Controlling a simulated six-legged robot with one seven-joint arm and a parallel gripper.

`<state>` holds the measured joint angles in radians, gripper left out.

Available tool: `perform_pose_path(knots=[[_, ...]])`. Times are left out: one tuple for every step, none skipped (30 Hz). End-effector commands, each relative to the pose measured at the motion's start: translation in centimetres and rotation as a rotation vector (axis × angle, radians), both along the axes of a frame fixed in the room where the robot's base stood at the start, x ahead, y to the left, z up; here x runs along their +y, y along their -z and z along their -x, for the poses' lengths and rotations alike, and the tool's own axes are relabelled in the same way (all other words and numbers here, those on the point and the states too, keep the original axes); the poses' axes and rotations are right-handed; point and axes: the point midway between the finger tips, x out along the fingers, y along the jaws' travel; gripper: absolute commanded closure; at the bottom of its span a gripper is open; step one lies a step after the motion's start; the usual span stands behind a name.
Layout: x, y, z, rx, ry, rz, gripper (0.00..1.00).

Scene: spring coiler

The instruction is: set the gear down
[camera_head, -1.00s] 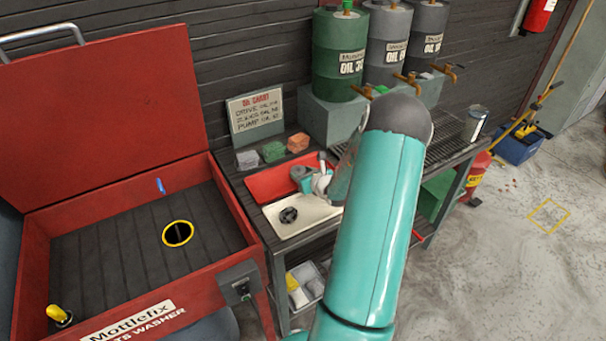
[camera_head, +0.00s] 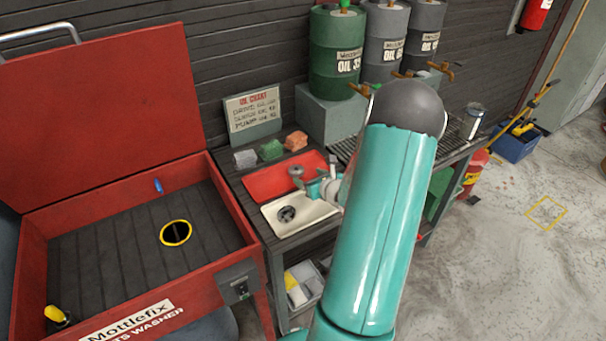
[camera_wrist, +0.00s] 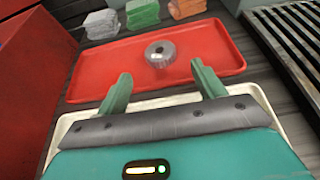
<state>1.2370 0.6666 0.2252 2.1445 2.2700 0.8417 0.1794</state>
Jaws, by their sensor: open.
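A grey metal gear (camera_head: 296,171) with a centre hole rests on the red tray (camera_head: 262,184). In the wrist view the gear (camera_wrist: 160,53) lies flat on the red tray (camera_wrist: 105,72), beyond my fingertips and clear of them. My gripper (camera_wrist: 161,76) is open and empty, its two green fingers spread over the near edge of the red tray. In the head view my gripper (camera_head: 314,186) is beside the gear, partly hidden by my arm. A dark round part (camera_head: 287,214) lies in the cream tray (camera_head: 310,220); the wrist view does not show it.
Grey, green and orange cloth stacks (camera_head: 270,150) sit behind the red tray. The red parts washer (camera_head: 255,262) stands at the left. Oil drums (camera_head: 335,55) with taps stand at the back, and a slatted drip grate (camera_wrist: 290,45) lies to the right.

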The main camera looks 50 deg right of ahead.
Motion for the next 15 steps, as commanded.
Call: perform_pose_path(knots=[[0.3, -0.5, 1.0, 0.002, 0.000, 0.002, 0.31], [0.5, -0.8, 1.6, -0.001, 0.001, 0.002, 0.31], [0.7, -1.0, 2.3, 0.000, 0.001, 0.000, 0.31], [0.9, -1.3, 2.8, 0.001, 0.001, 0.002, 0.31], [1.0, -1.4, 3.2, 0.000, 0.001, 0.001, 0.31], [1.1, -1.7, 3.7, -0.001, 0.001, 0.002, 0.31], [1.2, -1.8, 4.0, -0.001, 0.001, 0.002, 0.31], [1.4, -1.9, 4.3, 0.000, 0.000, 0.001, 0.31], [1.5, -2.0, 4.6, 0.000, 0.000, 0.000, 0.31], [1.5, -2.1, 4.8, 0.000, 0.000, 0.000, 0.31], [1.6, -2.1, 4.9, 0.000, 0.000, 0.000, 0.31], [1.6, -2.2, 5.0, 0.000, 0.000, -0.001, 0.31], [1.6, -2.2, 5.1, 0.000, 0.000, -0.001, 0.31], [1.7, -2.2, 5.1, 0.000, -0.001, -0.001, 0.31], [1.7, -2.2, 5.1, 0.000, -0.001, -0.001, 0.31]])
